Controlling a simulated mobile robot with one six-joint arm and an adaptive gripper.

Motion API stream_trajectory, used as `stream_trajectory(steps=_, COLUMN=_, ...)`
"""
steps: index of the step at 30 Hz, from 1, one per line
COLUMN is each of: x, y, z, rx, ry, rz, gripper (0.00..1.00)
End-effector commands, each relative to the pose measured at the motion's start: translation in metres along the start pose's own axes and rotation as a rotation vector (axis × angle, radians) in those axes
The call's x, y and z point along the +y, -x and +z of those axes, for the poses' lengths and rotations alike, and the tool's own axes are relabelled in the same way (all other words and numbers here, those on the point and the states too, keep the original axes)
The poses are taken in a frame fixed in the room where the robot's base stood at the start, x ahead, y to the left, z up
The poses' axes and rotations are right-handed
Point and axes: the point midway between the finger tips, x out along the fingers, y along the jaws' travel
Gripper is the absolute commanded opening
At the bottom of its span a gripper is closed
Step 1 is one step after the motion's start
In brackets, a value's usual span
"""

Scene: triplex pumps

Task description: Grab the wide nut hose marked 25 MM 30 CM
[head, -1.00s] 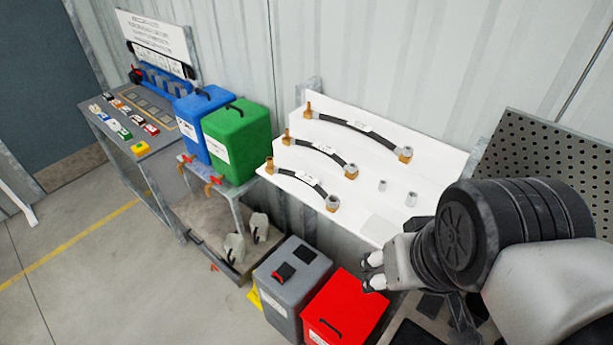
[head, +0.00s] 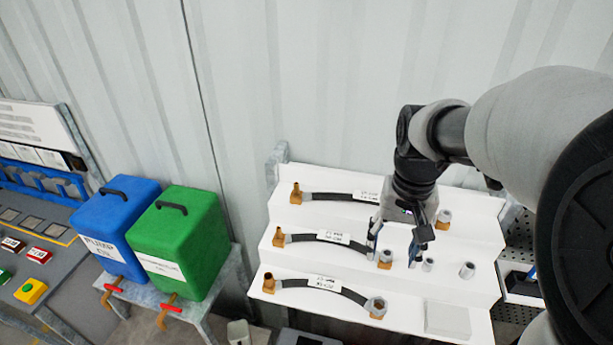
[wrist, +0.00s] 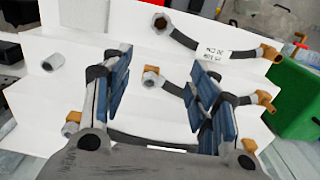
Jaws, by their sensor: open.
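Three black hoses with brass elbows and nut ends lie on a white stepped rack (head: 455,215). The back hose (head: 330,196) is partly hidden behind my gripper. My gripper (head: 394,245) is open and empty over the rack's right half. In the wrist view my open fingers (wrist: 157,100) straddle the middle nut in the picture; contact cannot be told.
Small grey fittings (head: 467,270) stand on the rack right of my gripper. A pale block (head: 447,320) sits on the front step. Green (head: 180,240) and blue (head: 118,225) containers with red-handled taps stand to the left. A corrugated wall rises behind the rack.

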Motion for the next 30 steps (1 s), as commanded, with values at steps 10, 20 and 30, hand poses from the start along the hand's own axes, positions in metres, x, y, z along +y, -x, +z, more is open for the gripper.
stream_trajectory(steps=10, x=0.0, y=-0.078, z=0.003, rx=-0.006, ry=0.001, rz=0.001, gripper=0.54)
stream_trajectory(steps=20, x=0.0, y=-0.11, z=0.003, rx=-0.001, ry=0.001, rz=0.0, gripper=0.54)
stream_trajectory(steps=30, x=0.004, y=-0.154, z=0.014, rx=-0.003, ry=0.002, rz=0.0, gripper=0.54)
